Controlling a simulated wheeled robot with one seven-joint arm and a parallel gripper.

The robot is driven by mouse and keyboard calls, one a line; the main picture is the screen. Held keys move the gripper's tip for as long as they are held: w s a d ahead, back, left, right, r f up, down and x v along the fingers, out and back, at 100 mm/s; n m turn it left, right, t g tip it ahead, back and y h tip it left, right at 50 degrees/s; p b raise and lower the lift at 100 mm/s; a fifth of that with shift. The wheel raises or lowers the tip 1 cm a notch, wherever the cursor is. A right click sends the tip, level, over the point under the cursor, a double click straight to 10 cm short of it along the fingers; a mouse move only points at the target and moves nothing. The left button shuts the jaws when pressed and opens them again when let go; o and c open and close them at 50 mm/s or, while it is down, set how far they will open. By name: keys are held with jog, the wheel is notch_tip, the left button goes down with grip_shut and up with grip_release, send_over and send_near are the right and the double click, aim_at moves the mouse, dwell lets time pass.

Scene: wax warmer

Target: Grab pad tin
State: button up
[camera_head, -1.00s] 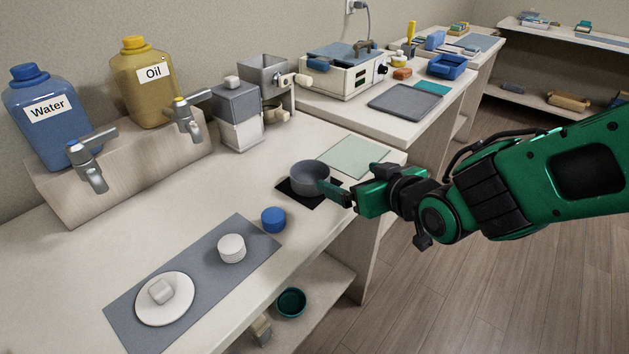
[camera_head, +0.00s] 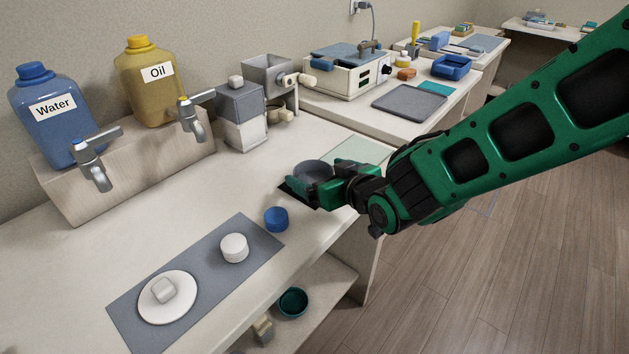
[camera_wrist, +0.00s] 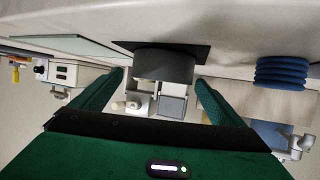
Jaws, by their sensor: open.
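A round grey tin (camera_head: 313,171) stands on a dark square mat (camera_head: 292,190) near the front edge of the counter. It looks like the pad tin, but no label shows. My gripper (camera_head: 303,184) is open at the tin, with one green finger across its near side in the head view. In the wrist view, which is upside down, the tin (camera_wrist: 163,66) sits between the two spread fingers of my gripper (camera_wrist: 155,80), with gaps on both sides. The far finger is mostly hidden in the head view.
A blue ribbed round item (camera_head: 276,219) stands close to the left of the dark mat. A white round stack (camera_head: 234,248) and a white plate (camera_head: 154,310) sit on a grey mat (camera_head: 205,271). A pale glass sheet (camera_head: 358,150) lies behind my gripper.

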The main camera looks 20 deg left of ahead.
aim_at(313, 178)
jog(key=shift+x, duration=1.4)
jog(key=shift+s, duration=0.1)
jog(key=c, duration=1.2)
jog(key=shift+r, duration=0.15)
